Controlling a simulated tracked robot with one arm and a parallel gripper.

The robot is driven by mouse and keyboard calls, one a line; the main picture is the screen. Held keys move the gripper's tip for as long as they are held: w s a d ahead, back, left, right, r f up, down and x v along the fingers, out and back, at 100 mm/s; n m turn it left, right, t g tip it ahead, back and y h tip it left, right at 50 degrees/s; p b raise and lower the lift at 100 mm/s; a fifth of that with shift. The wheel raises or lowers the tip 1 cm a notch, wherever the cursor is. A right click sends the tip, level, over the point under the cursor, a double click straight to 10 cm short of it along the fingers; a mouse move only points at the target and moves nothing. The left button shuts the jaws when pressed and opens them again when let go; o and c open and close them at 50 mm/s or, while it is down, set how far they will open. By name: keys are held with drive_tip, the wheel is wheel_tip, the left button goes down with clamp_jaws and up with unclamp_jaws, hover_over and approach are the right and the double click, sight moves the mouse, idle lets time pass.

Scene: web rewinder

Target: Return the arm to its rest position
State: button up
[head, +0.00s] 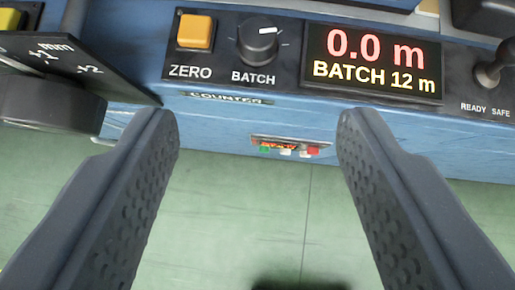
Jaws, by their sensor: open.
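My gripper (258,125) is open and empty, its two dark fingers reaching up from the bottom of the picture, wide apart. Between and beyond the fingertips is the blue front of the machine (225,125) with its COUNTER label. The rest of my arm is not in view, so its posture cannot be told. I see no contact between the fingers and the panel.
The panel holds an orange ZERO button (195,31), a BATCH knob (258,38), a display (372,62) reading 0.0 m and BATCH 12 m, and a READY/SAFE lever (492,72). A black dial (50,100) juts out at left. Green floor (240,220) lies below.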

drive_tip(key=shift+r, duration=0.1)
drive_tip(key=s+d+r+t, duration=0.1)
drive_tip(key=s+d+r, duration=0.2)
drive_tip(key=d+r, duration=0.35)
drive_tip(key=s+d+r+m+t, duration=0.1)
drive_tip(key=s+d+r, duration=0.15)
drive_tip(key=r, duration=0.75)
drive_tip(key=s+d+r+t, duration=0.1)
drive_tip(key=s+d+r, duration=0.1)
drive_tip(key=d+r, duration=0.5)
drive_tip(key=s+d+r+t, duration=0.1)
drive_tip(key=s+d+r, duration=0.2)
drive_tip(key=s+r, duration=0.6)
drive_tip(key=s+d+r+t, duration=0.2)
drive_tip(key=s+d+r, duration=0.2)
drive_tip(key=s+r, duration=0.5)
drive_tip(key=shift+r+h, duration=0.4)
drive_tip(key=shift+r, duration=0.2)
drive_tip(key=shift+d, duration=0.1)
